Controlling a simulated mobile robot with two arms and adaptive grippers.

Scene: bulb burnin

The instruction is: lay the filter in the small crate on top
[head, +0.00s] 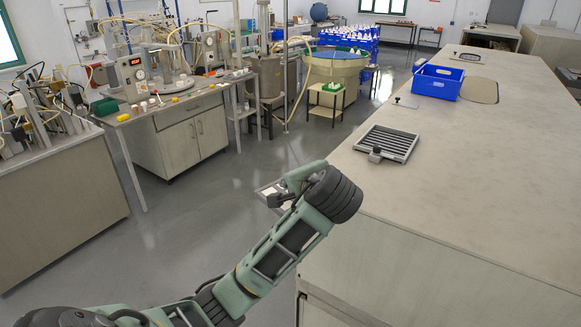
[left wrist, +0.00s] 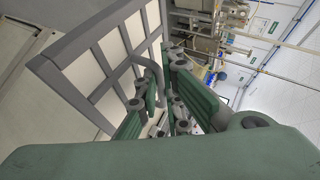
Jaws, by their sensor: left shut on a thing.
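My left gripper (head: 290,187) is at the left side of the long counter, out over the floor. In the left wrist view its green fingers (left wrist: 160,108) are shut on the bent grey handle of the filter (left wrist: 72,68), a grey-framed panel with white panes. In the head view only a small part of the filter (head: 267,190) shows beside the gripper; my arm hides the rest. A small blue crate (head: 437,84) stands on the counter top, toward the far end. Its inside is only partly visible. My right gripper is not in view.
A dark slatted grille (head: 388,143) in a light frame lies on the counter (head: 470,165) between my arm and the crate. Flat plates lie near the crate. The nearer counter top is bare. Benches with apparatus (head: 170,80) stand across the floor at left.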

